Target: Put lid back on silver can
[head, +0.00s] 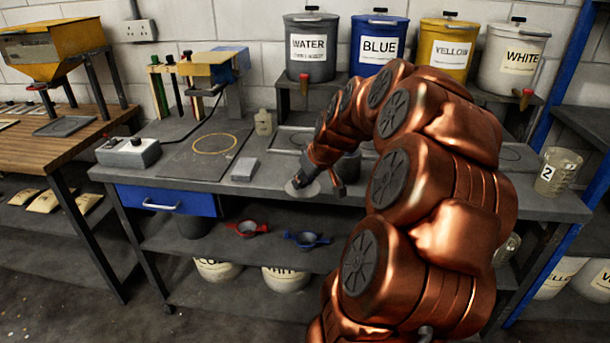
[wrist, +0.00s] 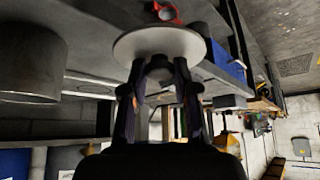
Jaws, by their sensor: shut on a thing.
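My gripper (head: 316,172) is over the front edge of the bench, left of my copper arm. It is shut on a round, flat silver lid (head: 301,188). In the wrist view the two fingers (wrist: 158,92) close on the lid's dark knob, and the pale lid disc (wrist: 160,41) shows beyond them. That view is upside down. A grey metal can (wrist: 28,68) stands apart from the lid at the left of the wrist view. In the head view my arm hides most of the can's likely place on the bench.
Labelled paint buckets, such as WATER (head: 309,50) and BLUE (head: 378,46), stand along the back. A small grey block (head: 245,169) and a pale bottle (head: 263,122) sit left of my gripper. A clear measuring cup (head: 557,172) stands at the right end of the bench.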

